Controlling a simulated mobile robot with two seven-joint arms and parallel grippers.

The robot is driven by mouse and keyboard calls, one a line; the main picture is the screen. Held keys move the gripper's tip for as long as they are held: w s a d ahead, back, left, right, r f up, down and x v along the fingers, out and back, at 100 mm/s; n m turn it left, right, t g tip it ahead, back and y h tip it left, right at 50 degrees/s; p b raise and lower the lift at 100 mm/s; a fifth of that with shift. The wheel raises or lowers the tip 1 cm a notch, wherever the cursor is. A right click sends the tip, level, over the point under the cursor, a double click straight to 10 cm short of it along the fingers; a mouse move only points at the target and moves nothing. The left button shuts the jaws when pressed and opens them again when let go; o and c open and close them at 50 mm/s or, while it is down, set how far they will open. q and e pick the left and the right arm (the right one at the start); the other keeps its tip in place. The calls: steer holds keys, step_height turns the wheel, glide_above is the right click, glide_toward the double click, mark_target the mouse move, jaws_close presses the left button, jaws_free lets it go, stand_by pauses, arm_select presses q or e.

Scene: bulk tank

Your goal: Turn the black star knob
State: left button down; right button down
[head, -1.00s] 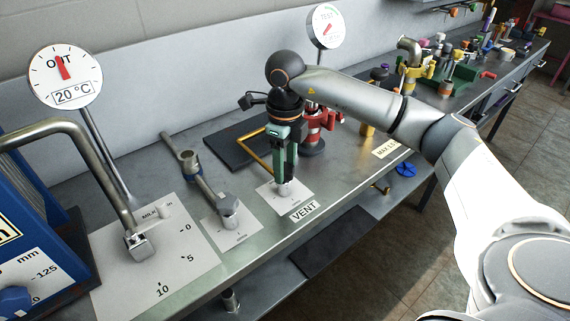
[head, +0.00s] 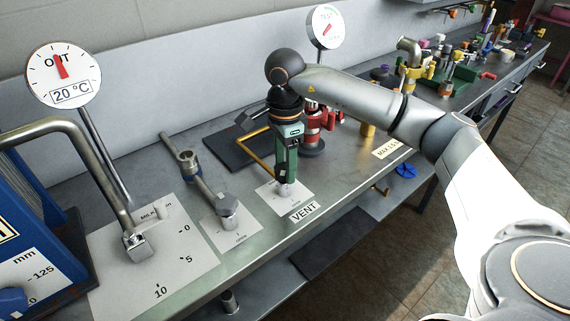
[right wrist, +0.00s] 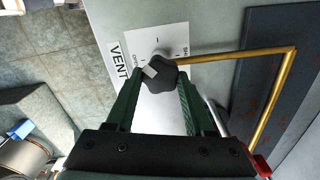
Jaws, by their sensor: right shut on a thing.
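The black star knob (right wrist: 158,76) shows in the right wrist view, in front of a white plate (right wrist: 172,42) with printed marks. A small light grey piece shows on the knob's left side. My right gripper (right wrist: 161,84) has its green fingers on either side of the knob and is shut on it. In the head view my right gripper (head: 284,181) points straight down over the white plate beside the VENT label (head: 304,211). The gripper hides most of the knob there. My left gripper is in neither view.
A bent brass pipe (head: 254,143) runs close behind the gripper, over a dark mat (head: 235,150). Red fittings (head: 313,128) stand just right. The bench's front edge is near.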

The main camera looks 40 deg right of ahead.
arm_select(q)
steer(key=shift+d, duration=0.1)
arm_select(e)
steer(key=shift+w+r+n, duration=0.1)
steer(key=shift+n, duration=1.9)
steer(key=shift+c, duration=1.4)
jaws_free()
arm_select(q)
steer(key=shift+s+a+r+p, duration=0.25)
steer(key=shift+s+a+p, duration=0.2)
steer(key=shift+p, duration=0.25)
arm_select(e)
step_height(320, 180, up, 12)
steer(key=shift+r, duration=0.2)
